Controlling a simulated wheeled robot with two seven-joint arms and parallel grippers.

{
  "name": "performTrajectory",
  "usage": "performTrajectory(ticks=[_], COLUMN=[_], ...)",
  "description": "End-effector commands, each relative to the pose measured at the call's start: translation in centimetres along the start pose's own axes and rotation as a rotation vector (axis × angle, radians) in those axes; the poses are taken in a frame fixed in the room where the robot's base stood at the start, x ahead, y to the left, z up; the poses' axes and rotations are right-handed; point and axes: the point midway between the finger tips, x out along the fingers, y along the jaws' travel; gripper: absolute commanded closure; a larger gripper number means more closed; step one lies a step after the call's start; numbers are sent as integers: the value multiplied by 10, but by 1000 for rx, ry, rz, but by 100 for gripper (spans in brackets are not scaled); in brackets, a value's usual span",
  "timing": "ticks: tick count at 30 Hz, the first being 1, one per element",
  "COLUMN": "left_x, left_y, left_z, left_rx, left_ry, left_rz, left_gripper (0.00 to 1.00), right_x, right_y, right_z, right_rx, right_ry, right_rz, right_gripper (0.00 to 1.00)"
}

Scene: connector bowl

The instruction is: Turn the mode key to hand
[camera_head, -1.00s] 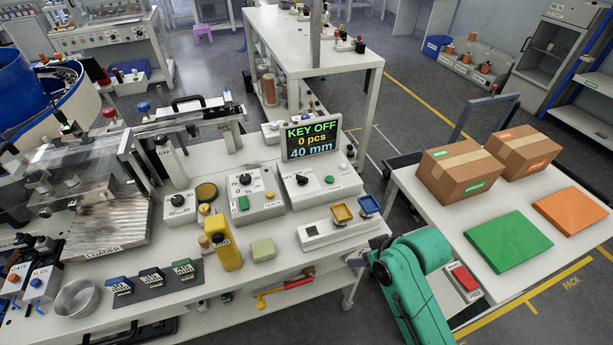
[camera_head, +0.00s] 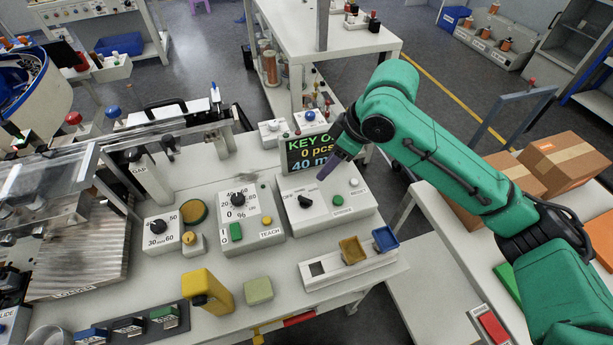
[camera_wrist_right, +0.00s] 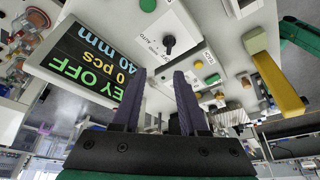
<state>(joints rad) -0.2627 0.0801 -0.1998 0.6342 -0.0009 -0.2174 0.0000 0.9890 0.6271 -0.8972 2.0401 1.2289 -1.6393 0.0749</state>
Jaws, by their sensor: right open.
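The mode key, a small black knob (camera_head: 305,201), sits on the white control box (camera_head: 350,214) below the display; it also shows in the right wrist view (camera_wrist_right: 168,42), with printed labels around it. The display (camera_head: 304,154) is partly covered by my arm; in the right wrist view (camera_wrist_right: 95,67) it reads KEY OFF, 0 pcs, 40 mm. My right gripper (camera_head: 325,177) is above the box, just up and right of the key. In the right wrist view its two purple fingers (camera_wrist_right: 159,74) are apart and empty, pointing toward the key without touching it. My left gripper is out of view.
A green button (camera_head: 338,200) and a white knob (camera_head: 354,183) sit beside the key. The teach box (camera_head: 248,222) with its dial stands to the left. Cartons (camera_head: 565,160) stand on the right table.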

Motion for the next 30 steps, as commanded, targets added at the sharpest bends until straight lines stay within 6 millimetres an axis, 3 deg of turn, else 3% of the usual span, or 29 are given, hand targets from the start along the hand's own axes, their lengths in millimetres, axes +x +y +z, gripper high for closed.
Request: performTrajectory(ticks=[6, 9, 11, 15, 18, 26, 30], left_x=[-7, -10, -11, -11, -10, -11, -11], left_y=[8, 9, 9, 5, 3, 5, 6], left_z=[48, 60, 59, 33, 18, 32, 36], left_rx=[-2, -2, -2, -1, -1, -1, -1], left_ry=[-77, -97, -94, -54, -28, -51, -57], left_rz=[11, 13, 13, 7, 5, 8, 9], left_gripper=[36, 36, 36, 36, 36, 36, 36], right_x=[51, 78, 94, 122, 132, 136, 135], right_y=[-2, -2, -2, -1, -1, -1, -1], right_z=[0, 0, -1, -1, -1, -1, -1], right_rx=[-2, -1, -1, -1, -3, -4, -4], right_ry=[-2, -1, 0, 0, 1, 3, 3], right_rz=[-4, -2, -3, -1, 0, 1, 1], right_gripper=[57, 57, 57, 57, 57, 57, 100])
